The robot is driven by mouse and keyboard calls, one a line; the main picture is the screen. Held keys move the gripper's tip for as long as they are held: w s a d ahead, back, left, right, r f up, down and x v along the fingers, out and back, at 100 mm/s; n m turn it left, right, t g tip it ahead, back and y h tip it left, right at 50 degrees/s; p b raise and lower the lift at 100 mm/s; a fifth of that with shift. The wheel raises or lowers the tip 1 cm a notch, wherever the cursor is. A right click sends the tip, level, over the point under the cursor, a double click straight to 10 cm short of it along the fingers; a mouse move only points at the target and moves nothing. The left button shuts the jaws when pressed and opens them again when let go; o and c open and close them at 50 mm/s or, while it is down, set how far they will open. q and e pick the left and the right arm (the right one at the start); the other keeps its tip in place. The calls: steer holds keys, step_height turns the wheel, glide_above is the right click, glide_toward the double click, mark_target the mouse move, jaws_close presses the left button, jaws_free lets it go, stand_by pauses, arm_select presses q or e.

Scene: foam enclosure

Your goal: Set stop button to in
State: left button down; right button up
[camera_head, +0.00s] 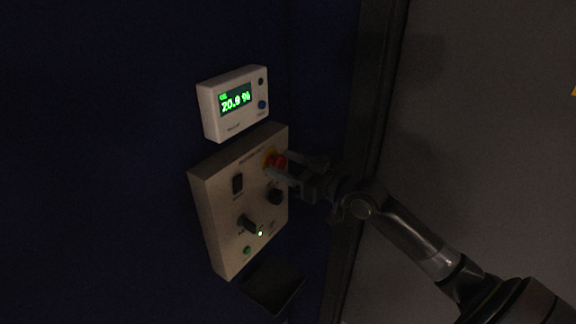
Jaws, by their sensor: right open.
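The stop button (279,160) is a red knob on a yellow ring, at the upper right of a pale control panel (222,228) on the dark blue wall. My right gripper (281,166) comes in from the right and is open. Its two fingers reach to the button, one above and one below it in the picture. I cannot tell whether the fingers touch it, or how deep the button sits. My left gripper is not in view.
A white display box (233,102) reading 20.9 % hangs above the panel. The panel also carries a black knob (275,196), a dark switch (238,184), a protruding selector (247,224) and a lit green light (260,233). A dark tray-like shape (273,287) is below.

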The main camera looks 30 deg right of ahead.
jaws_close()
steer(key=shift+b+x, duration=0.7)
steer(key=shift+x, duration=0.05)
steer(key=shift+r, duration=0.1)
steer(key=shift+c, duration=1.2)
jaws_free()
steer(key=shift+o, duration=1.2)
steer(key=shift+w, duration=0.15)
